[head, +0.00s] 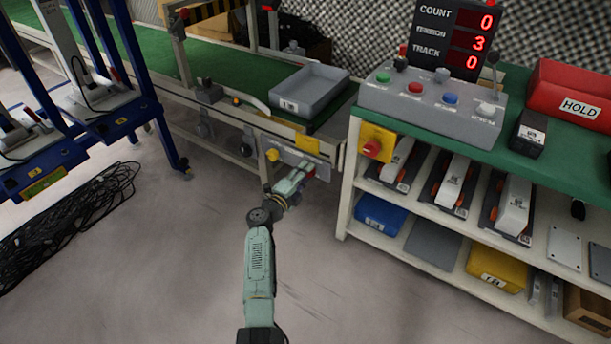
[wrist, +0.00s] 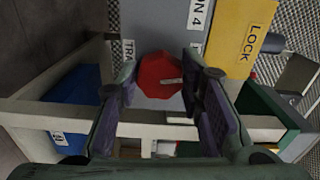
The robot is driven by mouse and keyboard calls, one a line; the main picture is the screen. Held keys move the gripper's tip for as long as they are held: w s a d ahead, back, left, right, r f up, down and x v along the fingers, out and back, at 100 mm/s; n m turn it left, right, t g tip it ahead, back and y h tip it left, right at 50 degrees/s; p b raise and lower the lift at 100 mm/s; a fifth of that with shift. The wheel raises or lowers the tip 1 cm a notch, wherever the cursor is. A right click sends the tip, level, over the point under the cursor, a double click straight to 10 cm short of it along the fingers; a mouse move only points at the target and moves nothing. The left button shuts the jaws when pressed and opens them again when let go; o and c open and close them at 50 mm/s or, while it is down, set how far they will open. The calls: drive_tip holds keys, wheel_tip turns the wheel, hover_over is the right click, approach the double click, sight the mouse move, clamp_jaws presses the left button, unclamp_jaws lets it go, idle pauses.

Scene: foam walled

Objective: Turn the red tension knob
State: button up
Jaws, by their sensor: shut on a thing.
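The red tension knob (wrist: 160,75) is faceted, with a pale pointer mark on its face. It sits on a grey panel (wrist: 165,20) at the conveyor's end. In the wrist view my gripper (wrist: 162,82) has one finger on each side of the knob and is shut on it. In the head view my gripper (head: 303,176) reaches the panel from below and mostly hides the knob. A label ending in "N 4" shows above the knob, and part of "TR" to its left. The display (head: 462,36) reads count 0, tension 3, track 0.
A yellow LOCK plate (wrist: 240,38) is close to the right finger; a yellow knob (head: 272,155) is left of my gripper. The white shelf unit (head: 345,190) stands to the right, with a red button (head: 372,148) on its corner. Floor around my arm is clear; cables (head: 70,220) lie left.

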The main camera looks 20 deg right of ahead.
drive_tip(key=shift+m, duration=0.4)
drive_tip(key=o, duration=1.2)
drive_tip(key=o, duration=0.5)
drive_tip(key=r, duration=0.9)
drive_tip(key=shift+w+a+r, duration=0.1)
drive_tip(key=shift+w+r, duration=0.15)
drive_tip(key=shift+r, duration=0.1)
drive_tip(key=shift+a+r, duration=0.15)
drive_tip(key=shift+r, duration=0.45)
drive_tip(key=c, duration=0.5)
drive_tip(key=shift+a+f, duration=0.1)
drive_tip(key=shift+f, duration=0.05)
drive_tip(key=shift+s+d+f, duration=0.15)
drive_tip(key=shift+d, duration=0.05)
